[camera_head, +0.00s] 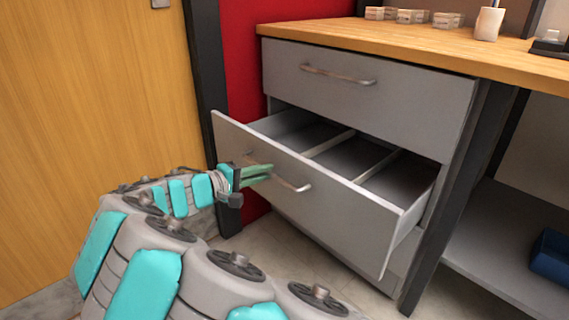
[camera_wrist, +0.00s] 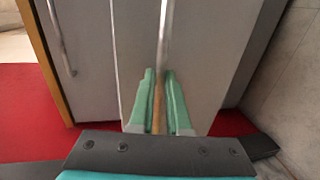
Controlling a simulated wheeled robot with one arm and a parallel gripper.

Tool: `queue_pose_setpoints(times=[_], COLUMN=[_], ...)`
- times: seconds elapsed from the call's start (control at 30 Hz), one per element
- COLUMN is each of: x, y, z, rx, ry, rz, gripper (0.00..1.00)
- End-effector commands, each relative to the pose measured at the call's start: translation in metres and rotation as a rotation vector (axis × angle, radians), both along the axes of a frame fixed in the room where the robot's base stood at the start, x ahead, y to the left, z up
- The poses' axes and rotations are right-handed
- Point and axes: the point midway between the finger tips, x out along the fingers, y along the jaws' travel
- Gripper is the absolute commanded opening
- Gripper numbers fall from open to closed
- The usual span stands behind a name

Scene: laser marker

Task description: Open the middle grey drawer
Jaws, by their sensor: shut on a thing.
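The middle grey drawer (camera_head: 330,205) stands pulled out from the cabinet, and its inside with dividers shows from above. Its metal bar handle (camera_head: 291,184) runs across the front. My gripper (camera_head: 258,174) is at the left part of this handle, its green fingers shut on it. In the wrist view the drawer front (camera_wrist: 195,60) fills the middle, and the handle (camera_wrist: 163,40) runs down between the two green fingers of my gripper (camera_wrist: 158,105). The fingers hide part of the handle.
The top drawer (camera_head: 365,92) is shut. Above it is a wooden worktop (camera_head: 400,42) with small boxes (camera_head: 412,16) and a white cup (camera_head: 488,24). A dark table leg (camera_head: 455,205) and a shelf with a blue bin (camera_head: 550,256) stand right. A wooden door (camera_head: 90,110) is left.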

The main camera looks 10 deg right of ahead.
Motion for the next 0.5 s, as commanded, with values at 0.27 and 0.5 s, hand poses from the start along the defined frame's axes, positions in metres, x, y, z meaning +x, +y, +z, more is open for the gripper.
queue_pose_setpoints(times=[0.27, 0.5], x=[-0.043, -0.069], y=[0.062, 0.097], z=[-0.002, -0.002], rx=[0.003, 0.002], ry=[0.001, 0.002], rz=[0.006, 0.003], gripper=[0.0, 0.0])
